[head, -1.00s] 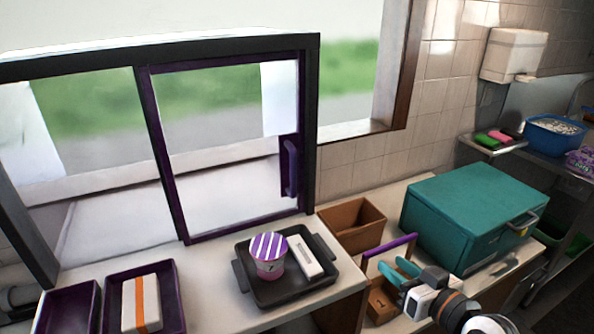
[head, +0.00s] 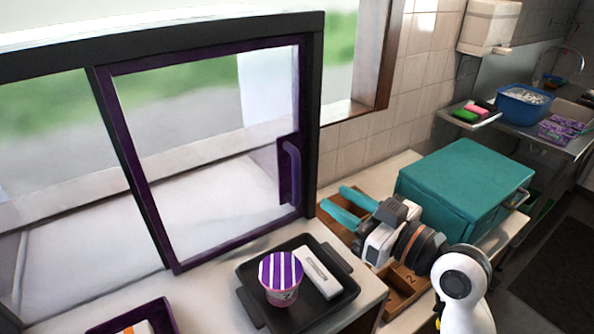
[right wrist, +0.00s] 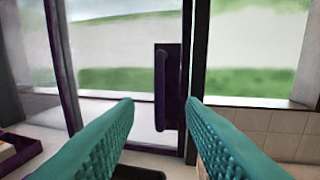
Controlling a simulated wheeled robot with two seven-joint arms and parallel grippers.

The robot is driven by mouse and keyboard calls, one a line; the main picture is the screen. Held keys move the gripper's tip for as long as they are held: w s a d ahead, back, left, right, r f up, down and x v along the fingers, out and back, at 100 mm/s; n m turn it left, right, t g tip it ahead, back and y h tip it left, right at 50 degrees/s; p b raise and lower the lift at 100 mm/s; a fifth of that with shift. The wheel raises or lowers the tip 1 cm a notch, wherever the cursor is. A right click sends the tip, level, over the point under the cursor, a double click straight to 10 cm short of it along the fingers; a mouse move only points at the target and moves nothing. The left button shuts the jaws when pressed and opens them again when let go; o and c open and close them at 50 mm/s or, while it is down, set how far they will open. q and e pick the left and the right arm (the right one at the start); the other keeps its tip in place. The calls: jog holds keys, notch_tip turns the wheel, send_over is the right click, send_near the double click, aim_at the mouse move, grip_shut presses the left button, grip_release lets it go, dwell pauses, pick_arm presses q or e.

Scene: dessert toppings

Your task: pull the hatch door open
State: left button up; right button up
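The hatch door (head: 115,122) is a purple-framed glass pane standing in a dark frame. Its upright purple handle (head: 292,172) is on the door's right edge. My right gripper (head: 332,196) has teal fingers that are spread apart and empty. It is to the right of the handle and a little lower in the head view, and does not touch it. In the right wrist view, the handle (right wrist: 161,85) appears between and beyond the two fingertips (right wrist: 160,101). My left gripper is not in view.
A black tray (head: 254,313) with a striped cup (head: 281,278) and a white bar (head: 318,272) is on the counter below the door. A wooden box (head: 405,300) and a teal case (head: 465,180) stand to the right, near my right arm.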

aim_at(299, 176)
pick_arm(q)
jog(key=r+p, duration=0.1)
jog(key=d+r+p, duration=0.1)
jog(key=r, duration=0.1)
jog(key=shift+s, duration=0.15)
pick_arm(e)
jog(key=x, duration=0.9)
jog(key=shift+w+a, duration=0.1)
jog(key=shift+a, duration=0.1)
jog(key=shift+c, duration=0.3)
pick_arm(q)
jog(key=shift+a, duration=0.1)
pick_arm(e)
grip_shut()
